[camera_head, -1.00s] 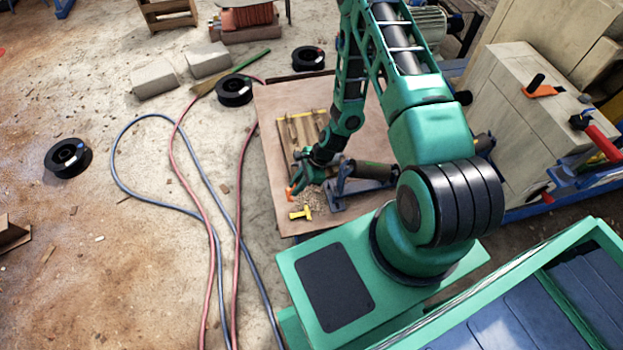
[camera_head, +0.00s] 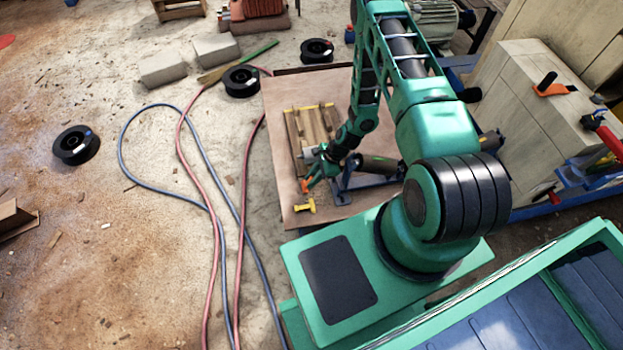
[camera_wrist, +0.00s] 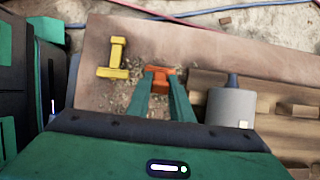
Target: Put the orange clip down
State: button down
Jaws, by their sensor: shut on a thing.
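The orange clip (camera_wrist: 159,74) sits between the green fingertips of my gripper (camera_wrist: 161,86) in the wrist view, and the jaws are shut on it. In the head view my gripper (camera_head: 309,186) hangs low near the front left part of the brown board (camera_head: 284,192), with the orange clip (camera_head: 305,187) small at its tips. Whether the clip touches the board cannot be told. A yellow clip-like piece (camera_wrist: 114,59) lies on the board left of the gripper; it also shows in the head view (camera_head: 304,206).
Wooden slats (camera_head: 315,125) lie on the board behind the gripper. A grey cylinder (camera_wrist: 231,106) stands close to its right. Wood chips are scattered around the clip. Red and blue hoses (camera_head: 215,245) run on the floor at left. The board's front left has bare room.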

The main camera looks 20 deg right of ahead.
jog(key=c, duration=1.6)
grip_release()
